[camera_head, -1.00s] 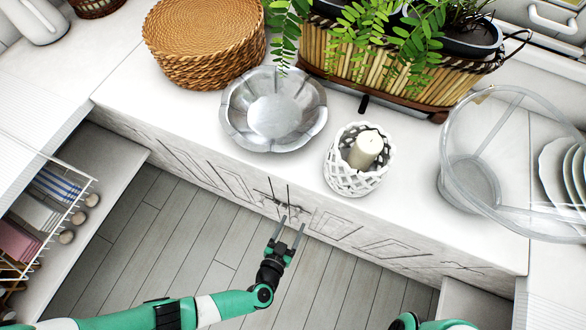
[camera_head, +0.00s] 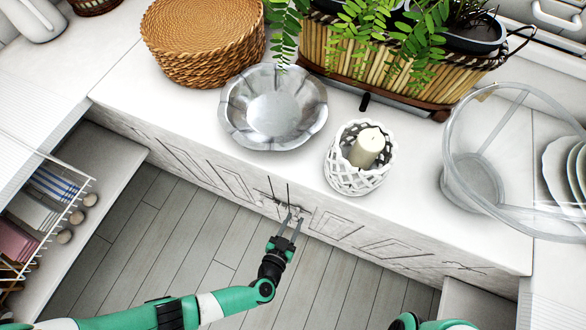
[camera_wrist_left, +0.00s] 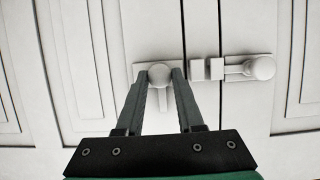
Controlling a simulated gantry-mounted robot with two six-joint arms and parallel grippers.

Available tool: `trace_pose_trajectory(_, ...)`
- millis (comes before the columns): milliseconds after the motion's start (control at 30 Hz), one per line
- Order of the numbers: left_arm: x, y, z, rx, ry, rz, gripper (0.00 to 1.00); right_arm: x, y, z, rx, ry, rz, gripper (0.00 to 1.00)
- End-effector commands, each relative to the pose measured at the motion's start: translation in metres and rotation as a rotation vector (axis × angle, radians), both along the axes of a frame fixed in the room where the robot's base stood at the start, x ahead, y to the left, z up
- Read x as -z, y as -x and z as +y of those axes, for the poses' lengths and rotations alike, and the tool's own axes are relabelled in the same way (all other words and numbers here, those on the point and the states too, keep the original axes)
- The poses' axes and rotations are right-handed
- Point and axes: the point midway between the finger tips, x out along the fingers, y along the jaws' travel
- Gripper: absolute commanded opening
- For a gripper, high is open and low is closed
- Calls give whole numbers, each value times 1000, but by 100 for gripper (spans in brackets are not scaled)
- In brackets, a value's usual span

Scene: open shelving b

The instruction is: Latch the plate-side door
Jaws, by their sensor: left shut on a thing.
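The cabinet front (camera_head: 200,172) has carved white doors. In the left wrist view, a left door (camera_wrist_left: 100,50) and a right door (camera_wrist_left: 290,40) flank a narrow centre strip (camera_wrist_left: 202,30). The left door carries a small latch with a round knob (camera_wrist_left: 158,73). My left gripper (camera_head: 291,212) is shut on this knob, one finger on each side. The right door's latch has a similar round knob (camera_wrist_left: 262,67) on a plate, and a block (camera_wrist_left: 206,69) sits on the strip between. Fingers partly hide the left latch. My right gripper is out of view.
The white countertop (camera_head: 180,105) above holds a metal bowl (camera_head: 272,115), a lattice candle holder (camera_head: 350,180), a wicker stack (camera_head: 205,40) and a planter (camera_head: 385,65). White plates (camera_head: 565,170) stand at the right. The wooden floor (camera_head: 180,230) below is clear.

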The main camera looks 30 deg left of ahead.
Motion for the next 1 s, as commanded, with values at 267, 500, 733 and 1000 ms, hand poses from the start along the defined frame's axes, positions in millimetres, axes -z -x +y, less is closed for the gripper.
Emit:
trace_pose_trajectory(267,0,1,1,0,57,-8,0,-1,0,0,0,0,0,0)
trace_pose_trajectory(500,1,1,3,0,205,-34,0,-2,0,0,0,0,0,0)
trace_pose_trajectory(733,4,1,5,-2,411,-72,0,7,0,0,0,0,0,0)
trace_pose_trajectory(1000,7,2,7,0,659,-116,0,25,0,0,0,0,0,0)
